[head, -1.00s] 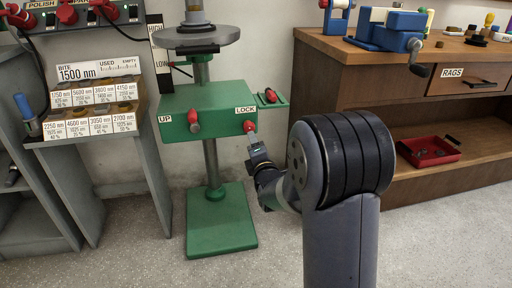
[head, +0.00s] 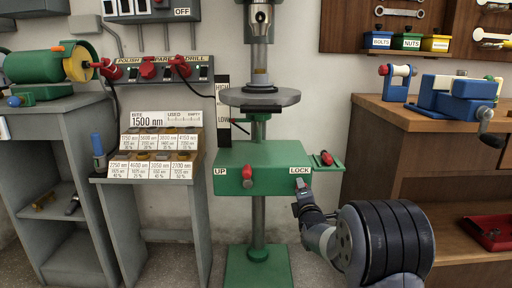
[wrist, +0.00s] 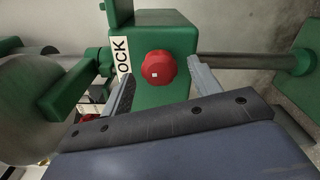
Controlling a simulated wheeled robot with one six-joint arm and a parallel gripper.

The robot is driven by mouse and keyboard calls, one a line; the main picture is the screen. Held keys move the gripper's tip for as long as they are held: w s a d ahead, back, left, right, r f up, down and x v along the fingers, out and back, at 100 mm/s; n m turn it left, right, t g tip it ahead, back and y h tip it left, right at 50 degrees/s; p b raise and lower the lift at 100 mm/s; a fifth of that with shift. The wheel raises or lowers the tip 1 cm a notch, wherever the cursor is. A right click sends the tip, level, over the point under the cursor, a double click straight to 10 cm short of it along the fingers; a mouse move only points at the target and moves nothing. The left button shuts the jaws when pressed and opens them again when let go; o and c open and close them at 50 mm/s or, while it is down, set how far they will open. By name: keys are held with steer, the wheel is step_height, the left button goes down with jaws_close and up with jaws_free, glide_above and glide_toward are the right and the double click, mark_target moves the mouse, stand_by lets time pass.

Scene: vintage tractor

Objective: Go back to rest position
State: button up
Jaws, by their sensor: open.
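My gripper (head: 300,192) is at the LOCK end of the green drill-press box (head: 262,158), just below and in front of the red lock knob (head: 301,183). In the wrist view my gripper (wrist: 161,75) is open, with one grey finger on each side of the red lock knob (wrist: 159,67). The knob shows between the fingertips with gaps on both sides. Whether anything touches it, I cannot tell. The LOCK label (wrist: 121,62) shows left of the knob, partly hidden by a finger.
The round drill table (head: 258,97) stands above the box on its column. A bit stand (head: 150,165) with labelled slots is to the left. A wooden workbench (head: 400,112) with a blue vise (head: 455,98) is to the right. A red tray (head: 490,232) sits on its lower shelf.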

steer(key=shift+w, duration=0.7)
steer(key=shift+s, duration=0.1)
steer(key=s+p, duration=0.3)
steer(key=s, duration=0.7)
steer(key=w+m+p, duration=1)
steer(key=m, duration=0.8)
steer(key=shift+r+m, duration=0.15)
steer(key=shift+m, duration=0.15)
stand_by(0.5)
steer(key=shift+d, duration=0.1)
stand_by(0.3)
